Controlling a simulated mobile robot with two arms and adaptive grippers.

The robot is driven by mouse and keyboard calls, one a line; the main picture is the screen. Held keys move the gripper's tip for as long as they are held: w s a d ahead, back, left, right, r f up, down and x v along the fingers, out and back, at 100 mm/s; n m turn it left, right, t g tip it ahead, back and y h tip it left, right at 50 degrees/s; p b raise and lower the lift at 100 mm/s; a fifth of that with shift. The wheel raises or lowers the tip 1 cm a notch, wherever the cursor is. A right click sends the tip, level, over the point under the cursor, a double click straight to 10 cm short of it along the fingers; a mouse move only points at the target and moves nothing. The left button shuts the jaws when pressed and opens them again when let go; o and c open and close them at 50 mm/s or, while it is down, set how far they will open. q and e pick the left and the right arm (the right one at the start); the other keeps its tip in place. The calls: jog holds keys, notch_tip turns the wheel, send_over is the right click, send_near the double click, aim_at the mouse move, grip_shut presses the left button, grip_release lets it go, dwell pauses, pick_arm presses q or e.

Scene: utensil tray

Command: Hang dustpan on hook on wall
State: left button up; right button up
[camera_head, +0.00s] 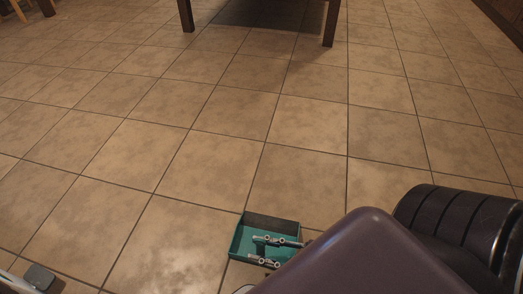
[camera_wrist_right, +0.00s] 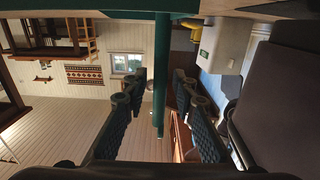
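The teal dustpan (camera_head: 238,234) shows from above at the bottom middle of the head view, with an open box-like pan. In the right wrist view, which looks upside down, the pan (camera_wrist_right: 80,13) crosses the top and a teal handle (camera_wrist_right: 161,85) runs straight up and down. My right gripper (camera_head: 270,250) is over the pan in the head view. In the wrist view its dark ridged fingers (camera_wrist_right: 158,88) stand apart on either side of the handle, with gaps visible on both sides. My left gripper does not show clearly. I cannot make out the wall hook.
Clear tiled floor (camera_head: 180,150) fills most of the head view. Dark table legs (camera_head: 330,24) stand at the top. A small grey block (camera_head: 39,277) shows at the lower left; I cannot tell what it is. The wrist view shows a pale wall with a window (camera_wrist_right: 127,62).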

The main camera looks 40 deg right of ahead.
dwell(0.4)
jog(key=shift+r, duration=0.25)
jog(key=p+v, duration=0.5)
jog(key=v, duration=0.7)
